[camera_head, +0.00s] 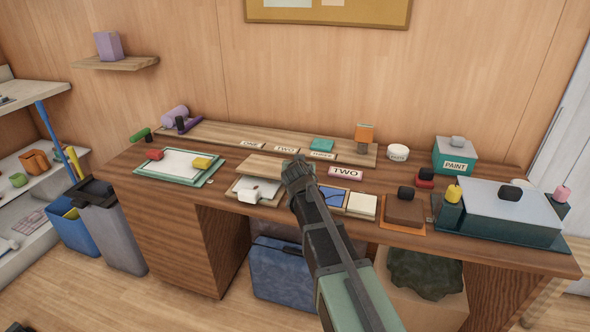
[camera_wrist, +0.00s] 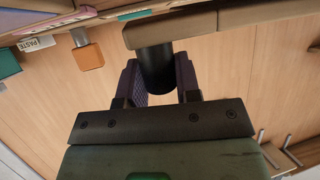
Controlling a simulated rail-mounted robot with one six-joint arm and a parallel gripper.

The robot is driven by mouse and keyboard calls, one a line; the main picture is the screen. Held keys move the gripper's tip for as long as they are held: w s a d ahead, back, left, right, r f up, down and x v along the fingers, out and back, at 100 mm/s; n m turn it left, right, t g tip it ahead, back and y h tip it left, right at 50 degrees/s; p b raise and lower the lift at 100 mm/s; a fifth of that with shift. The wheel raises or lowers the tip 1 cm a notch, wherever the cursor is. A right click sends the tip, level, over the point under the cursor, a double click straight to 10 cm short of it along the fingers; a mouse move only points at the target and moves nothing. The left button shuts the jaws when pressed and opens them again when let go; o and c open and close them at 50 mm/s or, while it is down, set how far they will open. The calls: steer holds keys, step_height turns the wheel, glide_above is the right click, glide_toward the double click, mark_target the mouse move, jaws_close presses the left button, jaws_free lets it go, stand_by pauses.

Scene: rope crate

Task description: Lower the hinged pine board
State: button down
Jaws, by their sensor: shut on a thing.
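The pine board (camera_head: 268,167) is pale wood and sits raised above a shallow wooden tray (camera_head: 273,199) with a whitish inside, near the middle of the desk. Its edge shows at the top of the wrist view (camera_wrist: 190,28). A dark round knob (camera_wrist: 155,70) projects from the board. My gripper (camera_wrist: 158,85) is shut on this knob, one finger on each side. In the head view my gripper (camera_head: 296,170) is at the board's right end and hides the knob and that end. The hinge cannot be made out.
A low shelf (camera_head: 220,134) with labels runs behind. A green-rimmed tray (camera_head: 180,167) lies left.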

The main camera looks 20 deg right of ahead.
steer(key=c, duration=0.8)
jaws_free()
steer(key=p+v, duration=0.4)
steer(key=v, duration=0.6)
steer(key=shift+s, duration=0.35)
